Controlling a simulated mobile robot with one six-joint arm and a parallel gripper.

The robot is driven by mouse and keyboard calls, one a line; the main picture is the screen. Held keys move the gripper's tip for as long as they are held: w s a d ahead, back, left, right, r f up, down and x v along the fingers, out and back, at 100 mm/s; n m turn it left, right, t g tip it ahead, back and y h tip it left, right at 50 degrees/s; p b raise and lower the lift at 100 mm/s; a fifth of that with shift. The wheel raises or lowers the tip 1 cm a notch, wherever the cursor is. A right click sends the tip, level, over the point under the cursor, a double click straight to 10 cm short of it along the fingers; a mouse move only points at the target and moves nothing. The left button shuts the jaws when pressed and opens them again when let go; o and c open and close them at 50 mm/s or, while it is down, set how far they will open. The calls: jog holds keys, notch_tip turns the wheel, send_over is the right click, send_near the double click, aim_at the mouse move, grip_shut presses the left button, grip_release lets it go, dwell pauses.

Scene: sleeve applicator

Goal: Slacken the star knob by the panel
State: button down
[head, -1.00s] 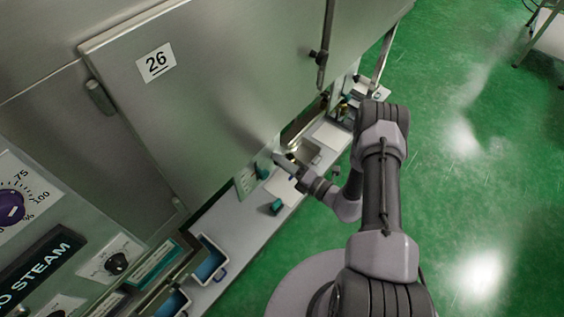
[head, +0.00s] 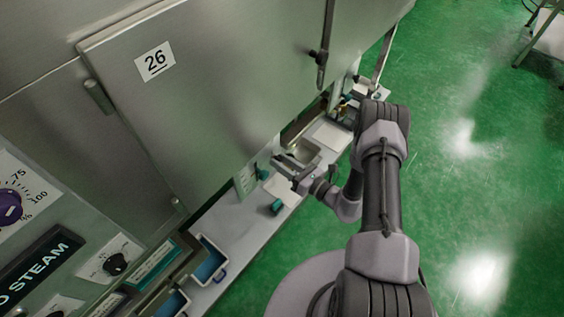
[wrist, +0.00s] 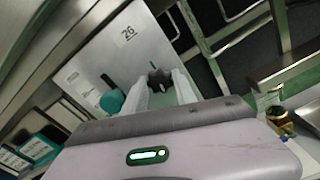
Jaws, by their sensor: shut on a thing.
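The dark star knob (wrist: 159,78) sits on the pale panel (wrist: 110,55) marked 26 in the wrist view. The two pale fingers of my gripper (wrist: 161,82) lie on either side of the knob and are shut on it. In the head view my gripper (head: 284,170) reaches in low by the machine front, and I cannot make out the knob there. A teal knob (wrist: 112,101) stands to the left of my fingers in the wrist view; it also shows in the head view (head: 262,173).
A large steel door (head: 200,110) labelled 26 hangs above the ledge. A second teal piece (head: 277,207) and blue-lined bins (head: 209,262) are on the pale ledge (head: 232,222). A brass-coloured fitting (wrist: 279,118) is at right in the wrist view. Green floor is open at right.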

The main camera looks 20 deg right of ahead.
jog(key=shift+n, duration=0.9)
jog(key=c, duration=1)
grip_release()
jog(key=p+v, duration=0.3)
jog(key=v, duration=1.4)
jog(key=shift+s+d+p, duration=0.15)
jog(key=shift+p, duration=0.25)
